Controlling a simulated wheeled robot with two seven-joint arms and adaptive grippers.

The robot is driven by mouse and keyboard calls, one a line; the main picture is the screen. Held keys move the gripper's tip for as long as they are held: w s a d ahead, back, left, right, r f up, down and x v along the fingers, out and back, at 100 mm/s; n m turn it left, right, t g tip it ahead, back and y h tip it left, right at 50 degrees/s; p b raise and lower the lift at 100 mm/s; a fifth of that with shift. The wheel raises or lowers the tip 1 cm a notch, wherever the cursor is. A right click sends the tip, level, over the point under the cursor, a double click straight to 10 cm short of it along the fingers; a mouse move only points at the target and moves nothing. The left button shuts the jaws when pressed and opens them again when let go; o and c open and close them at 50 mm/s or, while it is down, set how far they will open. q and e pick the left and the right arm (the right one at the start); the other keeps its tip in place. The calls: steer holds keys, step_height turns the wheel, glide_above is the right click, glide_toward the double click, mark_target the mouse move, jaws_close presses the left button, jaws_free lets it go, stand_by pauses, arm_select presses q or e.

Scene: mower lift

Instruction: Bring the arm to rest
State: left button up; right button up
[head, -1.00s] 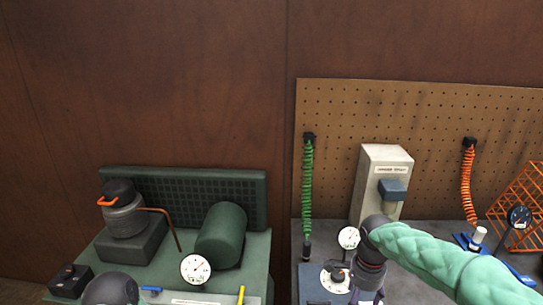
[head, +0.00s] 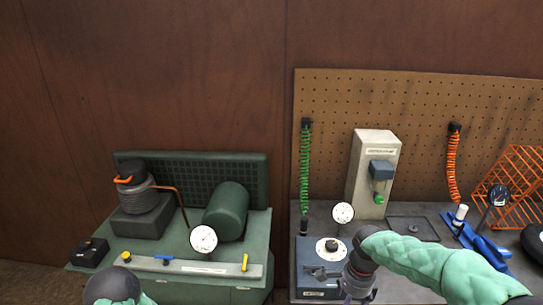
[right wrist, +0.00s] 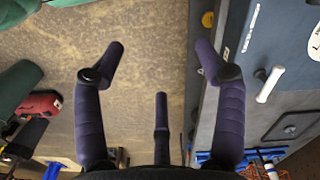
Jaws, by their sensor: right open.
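My right gripper (right wrist: 160,62) is open and empty in the right wrist view, its purple fingers spread above the floor beside the bench edge. In the head view my right arm, in a pale green padded sleeve, reaches in from the right. Its dark wrist and purple gripper (head: 358,285) are at the bottom, in front of the right bench and next to a blue-grey box with a round dial. The fingertips are hard to make out there. A dark joint of my left arm shows at the bottom left; my left gripper is out of view.
A green machine with a cylinder (head: 227,210) and white gauge (head: 203,239) stands at left. The right bench holds a beige switch box (head: 367,185) with a green button, a second gauge (head: 343,213), a grey tray (head: 413,229), blue clamp (head: 480,245) and orange rack (head: 516,176).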

steer(key=s+a+f+n+y, duration=0.1)
steer(key=s+a+f+n, duration=0.25)
steer(key=f, duration=0.45)
steer(key=s+a+f+n+y, duration=0.1)
steer(key=s+a+f+n, duration=0.2)
steer(key=f, duration=0.6)
steer(key=s+a+f+n+y, duration=0.1)
steer(key=s+a+f, duration=0.25)
steer(key=f, duration=0.45)
steer(key=s+a+f+n, duration=0.1)
steer(key=s+f+n, duration=0.2)
steer(key=s, duration=0.7)
steer(key=shift+d+x, duration=0.2)
steer(key=shift+x, duration=1.15)
